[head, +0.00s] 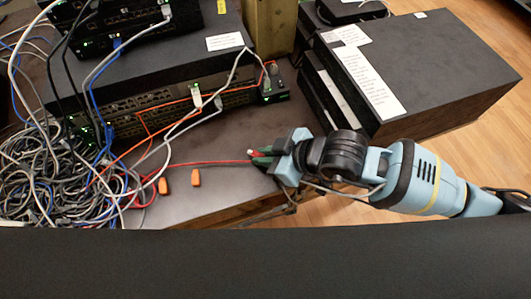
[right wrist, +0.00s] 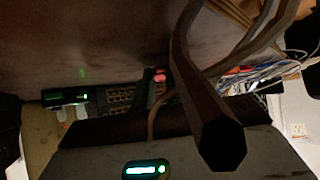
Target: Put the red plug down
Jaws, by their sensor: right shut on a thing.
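My right gripper (head: 263,156) is over the front right part of the grey table (head: 205,207), its green-tipped fingers pointing left. It is shut on the red plug, which the fingers mostly hide. A thin red cable (head: 215,163) runs left from the fingertips toward the cable heap. In the right wrist view a small red patch of the plug (right wrist: 159,76) shows by the dark fingertip. I cannot tell whether the plug touches the table. My left gripper is not in view.
Two orange connectors (head: 195,178) (head: 163,186) lie on the table left of the gripper. A large tangle of cables (head: 55,185) covers the left side. Stacked network switches (head: 150,115) stand behind, with a small black box (head: 275,92) beside them. Large dark cases (head: 440,65) stand at right.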

